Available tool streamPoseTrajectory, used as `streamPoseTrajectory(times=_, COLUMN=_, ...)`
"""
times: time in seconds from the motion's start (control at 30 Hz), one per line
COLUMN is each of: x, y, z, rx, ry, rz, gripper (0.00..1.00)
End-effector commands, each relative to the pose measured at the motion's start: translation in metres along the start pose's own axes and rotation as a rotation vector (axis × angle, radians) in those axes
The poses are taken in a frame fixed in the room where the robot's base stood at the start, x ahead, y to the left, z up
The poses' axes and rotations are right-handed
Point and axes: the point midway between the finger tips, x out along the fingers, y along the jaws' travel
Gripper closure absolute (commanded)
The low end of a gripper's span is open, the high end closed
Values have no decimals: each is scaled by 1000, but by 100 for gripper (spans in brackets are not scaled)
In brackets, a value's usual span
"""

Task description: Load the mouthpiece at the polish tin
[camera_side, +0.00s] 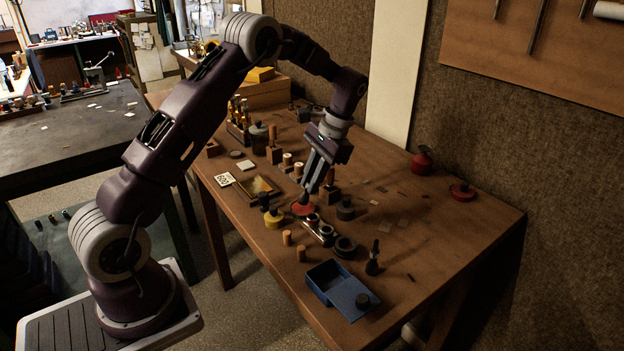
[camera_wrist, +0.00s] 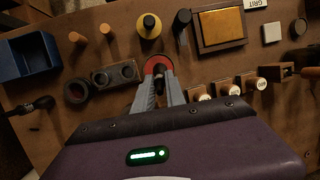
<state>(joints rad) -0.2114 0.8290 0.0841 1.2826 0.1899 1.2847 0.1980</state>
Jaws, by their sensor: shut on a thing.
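My gripper (camera_side: 306,192) points down over the round red polish tin (camera_side: 303,209) near the middle of the bench. In the wrist view, the two grey fingers of my gripper (camera_wrist: 159,88) are closed on a small dark piece, taken as the mouthpiece (camera_wrist: 159,76), mostly hidden between them. Its end is over the polish tin (camera_wrist: 156,62), whose red rim shows around the fingertips. I cannot tell whether the mouthpiece touches the polish.
A dark block with round holes (camera_wrist: 115,74) and dark rings stand beside the tin. A yellow-collared bottle (camera_side: 273,217) and wooden-handled stamps (camera_wrist: 228,89) are close by. A blue box (camera_side: 332,278) is at the near edge.

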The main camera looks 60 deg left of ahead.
Motion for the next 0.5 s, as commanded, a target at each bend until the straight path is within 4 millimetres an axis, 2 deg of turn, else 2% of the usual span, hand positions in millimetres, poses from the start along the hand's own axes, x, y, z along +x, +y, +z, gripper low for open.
streamPoseTrajectory(times=0.5, x=4, y=1, z=-1, rx=0, ry=-1, rz=0, gripper=100)
